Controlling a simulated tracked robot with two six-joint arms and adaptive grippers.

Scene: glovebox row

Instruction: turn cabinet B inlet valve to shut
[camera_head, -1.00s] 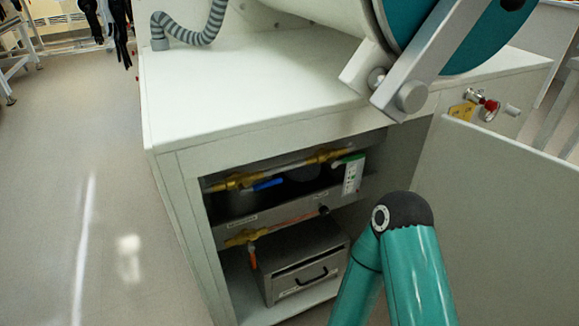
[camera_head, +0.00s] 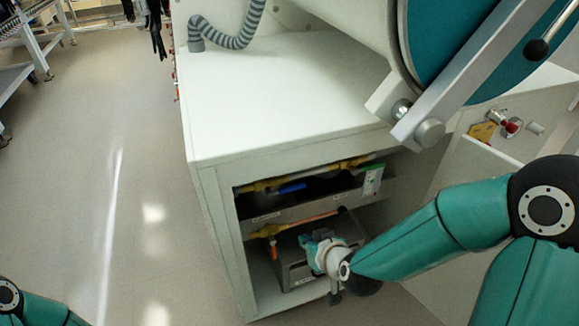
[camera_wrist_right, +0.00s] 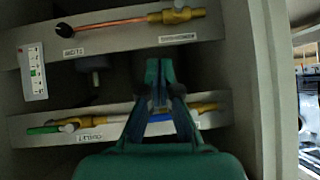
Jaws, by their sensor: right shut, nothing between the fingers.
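Inside the open cabinet, an upper pipe row carries a brass valve with a blue lever (camera_head: 290,188) and another brass fitting (camera_head: 345,164). A lower row has a brass valve (camera_head: 265,231) with an orange lever (camera_head: 273,250). I cannot tell which is the inlet valve; the labels are too small to read. My right gripper (camera_head: 308,240) is inside the cabinet opening, close to the lower row. In the right wrist view, its fingers (camera_wrist_right: 160,68) meet, shut and empty, partly hiding the blue lever (camera_wrist_right: 160,117). My left gripper is out of frame.
A grey box (camera_head: 293,270) with a drawer front sits in the cabinet bottom. The cabinet's white top (camera_head: 270,95) is above, and the open door (camera_head: 450,220) stands at the right.

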